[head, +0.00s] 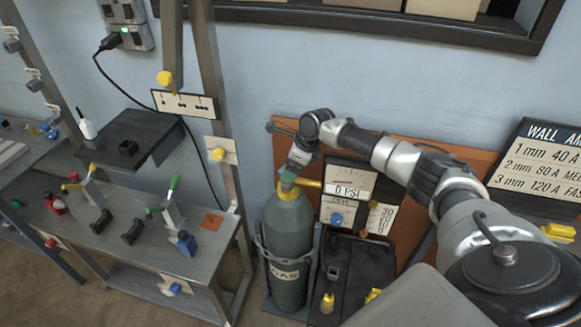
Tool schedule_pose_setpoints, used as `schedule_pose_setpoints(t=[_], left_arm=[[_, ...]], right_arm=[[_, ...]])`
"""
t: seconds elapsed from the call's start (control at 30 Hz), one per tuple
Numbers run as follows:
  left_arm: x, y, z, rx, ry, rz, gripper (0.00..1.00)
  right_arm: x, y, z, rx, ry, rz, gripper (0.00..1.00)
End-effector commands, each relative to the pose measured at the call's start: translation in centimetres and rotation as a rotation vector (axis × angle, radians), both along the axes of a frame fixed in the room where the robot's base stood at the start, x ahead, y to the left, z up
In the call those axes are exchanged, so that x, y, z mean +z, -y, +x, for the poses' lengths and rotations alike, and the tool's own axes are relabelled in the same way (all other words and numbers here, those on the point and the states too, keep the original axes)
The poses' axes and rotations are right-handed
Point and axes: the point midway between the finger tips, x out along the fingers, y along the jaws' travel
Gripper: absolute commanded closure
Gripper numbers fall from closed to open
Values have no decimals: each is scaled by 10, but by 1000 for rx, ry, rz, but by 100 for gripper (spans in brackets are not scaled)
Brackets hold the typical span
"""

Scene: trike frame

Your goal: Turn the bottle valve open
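A dark green gas bottle (287,236) stands upright at the centre of the head view, with a label at its lower front. Its yellow valve (289,194) sits on top, partly hidden by my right gripper (289,178). My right arm comes in from the right and reaches down so the gripper is at the valve. Whether its fingers are closed around the valve or only beside it cannot be told. Right behind the bottle is a gauge panel (345,178) reading 0 PSI. My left gripper is not in view.
A chain and rack (262,262) surround the bottle. A dark box-like unit (355,265) with yellow parts stands at its right. A grey metal bench (130,250) with clamps is on the left, with a steel post (217,95) between it and the bottle.

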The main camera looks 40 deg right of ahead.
Motion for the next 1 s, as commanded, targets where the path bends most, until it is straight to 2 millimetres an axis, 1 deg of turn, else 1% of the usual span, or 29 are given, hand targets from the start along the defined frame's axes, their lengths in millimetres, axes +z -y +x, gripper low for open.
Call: schedule_pose_setpoints(t=[0.1, 0.17, 0.47, 0.7, 0.8, 1.0], left_arm=[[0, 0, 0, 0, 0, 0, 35], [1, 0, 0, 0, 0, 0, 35], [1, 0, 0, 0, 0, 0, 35], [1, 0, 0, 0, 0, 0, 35], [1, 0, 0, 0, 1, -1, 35], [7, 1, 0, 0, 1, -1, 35]], right_arm=[[-10, -3, 4, 1, 0, 0, 13], [-13, -4, 4, 2, 0, -1, 13], [-15, -4, 5, 1, 1, -1, 13], [-15, -4, 5, 1, 1, -1, 50], [-15, -4, 5, 1, 1, -1, 62], [-13, -4, 4, 13, -1, -1, 63]])
